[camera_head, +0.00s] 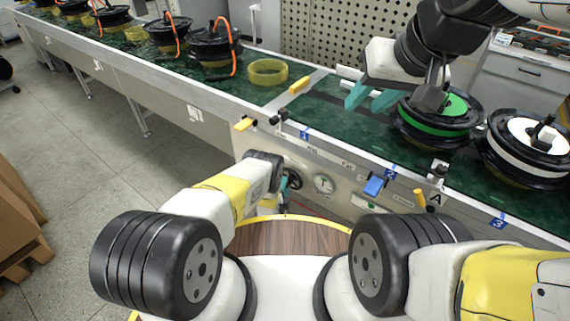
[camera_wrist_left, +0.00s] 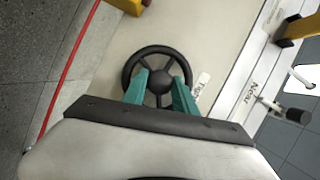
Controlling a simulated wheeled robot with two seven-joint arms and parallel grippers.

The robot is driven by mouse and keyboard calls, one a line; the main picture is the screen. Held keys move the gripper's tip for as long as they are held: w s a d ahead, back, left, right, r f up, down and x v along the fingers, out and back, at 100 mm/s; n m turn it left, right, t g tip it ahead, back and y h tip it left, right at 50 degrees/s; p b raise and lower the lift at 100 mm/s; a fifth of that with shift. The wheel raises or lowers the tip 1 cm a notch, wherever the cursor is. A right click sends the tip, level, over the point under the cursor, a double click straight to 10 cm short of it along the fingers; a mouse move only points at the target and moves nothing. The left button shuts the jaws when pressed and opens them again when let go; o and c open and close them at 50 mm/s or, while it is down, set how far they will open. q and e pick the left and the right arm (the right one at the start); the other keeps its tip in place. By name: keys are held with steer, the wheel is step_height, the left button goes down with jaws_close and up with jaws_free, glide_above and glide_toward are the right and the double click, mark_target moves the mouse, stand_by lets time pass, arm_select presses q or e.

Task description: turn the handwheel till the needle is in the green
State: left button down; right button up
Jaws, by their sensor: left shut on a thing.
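The black handwheel (camera_wrist_left: 158,52) is on the pale front panel of the conveyor, and its rim and spokes show in the left wrist view. My left gripper (camera_wrist_left: 160,76) is shut on it, with its teal fingers on either side of the hub. In the head view, the handwheel (camera_head: 293,180) is partly hidden by my left gripper (camera_head: 284,186). The round white gauge (camera_head: 323,184) is just right of the wheel. Its dark needle is too small to read against any green zone. My right gripper (camera_head: 371,99) is open and empty above the belt, beside a green-topped hub motor.
The green-topped hub motor (camera_head: 436,130) and a white-topped one (camera_head: 522,150) stand on the conveyor at right. A yellow ring (camera_head: 268,72) and several black motors with orange cables are further left.

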arm_select(q)
steer(key=c, duration=1)
jaws_free()
steer(key=v, duration=0.7)
steer(key=shift+s+a, duration=0.15)
steer(key=shift+s, duration=0.25)
